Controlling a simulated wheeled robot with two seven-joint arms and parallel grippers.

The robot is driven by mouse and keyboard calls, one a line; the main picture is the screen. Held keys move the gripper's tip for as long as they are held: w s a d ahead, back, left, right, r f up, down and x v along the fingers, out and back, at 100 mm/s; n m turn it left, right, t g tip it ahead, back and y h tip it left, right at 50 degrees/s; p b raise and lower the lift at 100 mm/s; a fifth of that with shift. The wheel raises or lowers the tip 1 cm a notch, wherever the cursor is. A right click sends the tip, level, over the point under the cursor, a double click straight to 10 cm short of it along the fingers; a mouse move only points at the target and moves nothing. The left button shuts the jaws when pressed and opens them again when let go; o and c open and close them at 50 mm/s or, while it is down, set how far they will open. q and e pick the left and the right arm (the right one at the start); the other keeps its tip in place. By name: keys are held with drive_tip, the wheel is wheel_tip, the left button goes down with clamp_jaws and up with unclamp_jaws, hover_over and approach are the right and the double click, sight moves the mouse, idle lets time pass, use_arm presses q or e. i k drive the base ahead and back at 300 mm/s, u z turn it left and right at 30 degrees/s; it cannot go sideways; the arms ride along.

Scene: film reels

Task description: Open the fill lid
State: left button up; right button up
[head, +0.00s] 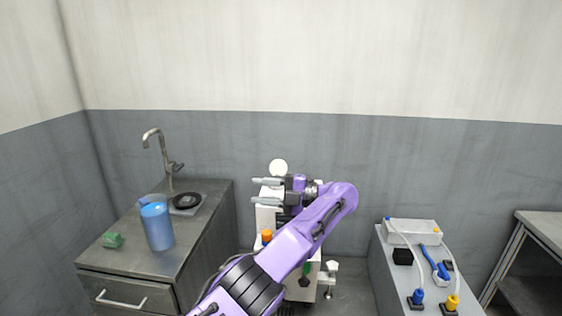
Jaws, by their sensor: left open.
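A white machine (266,221) stands in the middle against the grey wall, mostly hidden behind my purple left arm. A round white disc (278,167) shows at its top, just behind and above my left gripper. It looks like the fill lid, but I cannot tell for sure, nor whether it is raised. My left gripper (259,191) is open, with its two grey fingers pointing left, one above the other in the picture, over the upper part of the machine. Nothing shows between the fingers. My right gripper is out of view.
A counter (205,240) at left holds a blue jug (158,226), a green item (112,240) and a tap (166,165). An orange knob (266,236) is on the machine. At right a grey bench (388,270) carries a white box (411,231) and blue and yellow connectors.

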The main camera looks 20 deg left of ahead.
sight(279, 167)
drive_tip(key=i, duration=1.4)
